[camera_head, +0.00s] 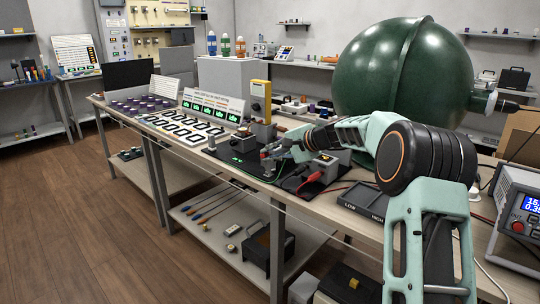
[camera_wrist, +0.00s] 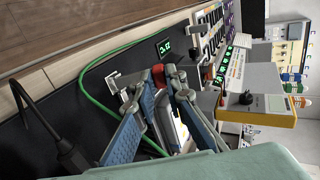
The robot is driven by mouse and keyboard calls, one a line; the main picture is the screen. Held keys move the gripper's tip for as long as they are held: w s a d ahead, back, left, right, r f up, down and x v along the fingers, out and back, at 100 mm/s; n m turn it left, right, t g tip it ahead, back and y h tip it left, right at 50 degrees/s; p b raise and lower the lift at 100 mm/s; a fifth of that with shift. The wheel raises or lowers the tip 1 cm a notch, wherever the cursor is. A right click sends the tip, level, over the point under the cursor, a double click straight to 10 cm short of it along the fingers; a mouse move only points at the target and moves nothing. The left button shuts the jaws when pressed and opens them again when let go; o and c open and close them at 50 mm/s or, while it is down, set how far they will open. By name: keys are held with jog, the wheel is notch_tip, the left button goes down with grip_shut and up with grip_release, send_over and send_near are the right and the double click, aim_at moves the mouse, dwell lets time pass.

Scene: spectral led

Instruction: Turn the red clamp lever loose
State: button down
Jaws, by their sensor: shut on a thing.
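My gripper (camera_wrist: 171,75), with blue-padded fingers, is at the middle of the wrist view. The rest of the lever is hidden by the fingers. A silver metal bracket (camera_wrist: 122,84) stands close to the left of the fingertips. In the head view my gripper (camera_head: 270,162) is low over the black mat (camera_head: 225,152) on the bench. The lever cannot be made out there.
A green cable (camera_wrist: 95,75) runs along the mat past the bracket. A small lit display (camera_wrist: 164,46) lies beyond the fingertips. A yellow meter (camera_head: 260,98) stands behind my gripper. A large green sphere (camera_head: 385,75) rises behind my arm. A red-handled lead (camera_head: 313,177) lies right of my gripper.

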jog(key=c, duration=2)
grip_release()
jog(key=shift+o, duration=0.2)
jog(key=shift+d, duration=0.1)
jog(key=v, duration=1.2)
